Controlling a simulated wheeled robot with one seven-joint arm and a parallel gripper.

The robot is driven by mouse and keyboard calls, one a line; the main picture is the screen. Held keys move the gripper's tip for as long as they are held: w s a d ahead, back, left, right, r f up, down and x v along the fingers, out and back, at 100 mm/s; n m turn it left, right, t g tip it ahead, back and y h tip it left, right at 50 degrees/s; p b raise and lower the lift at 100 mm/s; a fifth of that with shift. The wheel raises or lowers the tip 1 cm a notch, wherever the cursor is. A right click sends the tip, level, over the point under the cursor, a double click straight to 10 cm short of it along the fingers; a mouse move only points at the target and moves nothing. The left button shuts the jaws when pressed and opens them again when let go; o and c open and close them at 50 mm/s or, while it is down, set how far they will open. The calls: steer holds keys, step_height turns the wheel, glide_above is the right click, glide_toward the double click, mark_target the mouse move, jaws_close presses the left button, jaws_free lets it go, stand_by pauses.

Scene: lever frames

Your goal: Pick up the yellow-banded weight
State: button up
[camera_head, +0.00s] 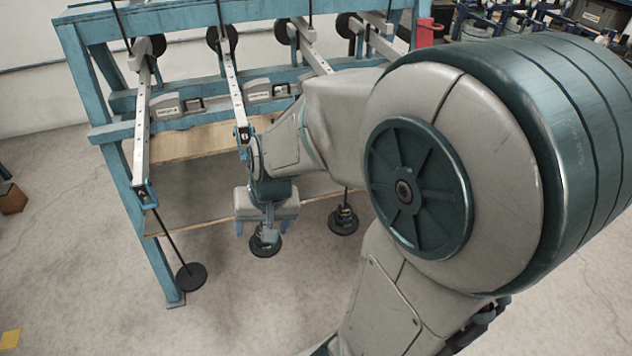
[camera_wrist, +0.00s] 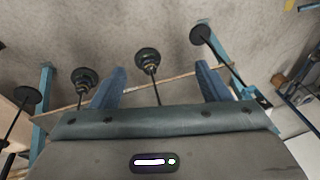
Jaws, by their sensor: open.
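A hanging weight (camera_wrist: 148,57) with a dark round plate and small bands, apparently yellowish, shows between my fingers in the wrist view, nearer the left finger. It also shows in the head view (camera_head: 265,245), partly hidden by my gripper (camera_head: 266,226). A similar banded weight (camera_head: 343,221) hangs to the right; in the wrist view (camera_wrist: 84,78) it is left of my fingers. The band colours are too small to tell apart surely. My gripper, also in the wrist view (camera_wrist: 163,80), is open and empty, its fingers apart around the middle weight's rod.
The teal frame (camera_head: 170,250) carries several metal levers (camera_head: 145,120). A plain dark weight (camera_head: 190,276) hangs at the left on a slanted rod. A wooden board edge (camera_head: 215,222) runs behind the weights. The floor in front is clear. A red object (camera_head: 425,32) is at the back.

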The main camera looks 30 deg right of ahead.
steer(key=w+d+f+m+h+b, duration=0.1)
steer(key=w+f+m+b, duration=0.15)
steer(key=f, duration=0.45)
steer(key=w+d+f+m+b, duration=0.1)
steer(key=w+d+f+b, duration=0.15)
steer(key=f, duration=0.45)
steer(key=m+t+h+b, duration=0.3)
steer(key=m+h+b, duration=0.3)
steer(key=h+b, duration=0.65)
glide_toward(341, 211)
steer(key=b+x, duration=0.3)
steer(key=x, duration=0.5)
steer(key=shift+d+f, duration=0.1)
steer(key=shift+f, duration=0.1)
steer(key=shift+w+d+f, duration=0.1)
steer(key=shift+w+d, duration=0.1)
steer(key=shift+d, duration=0.35)
steer(key=c, duration=1.1)
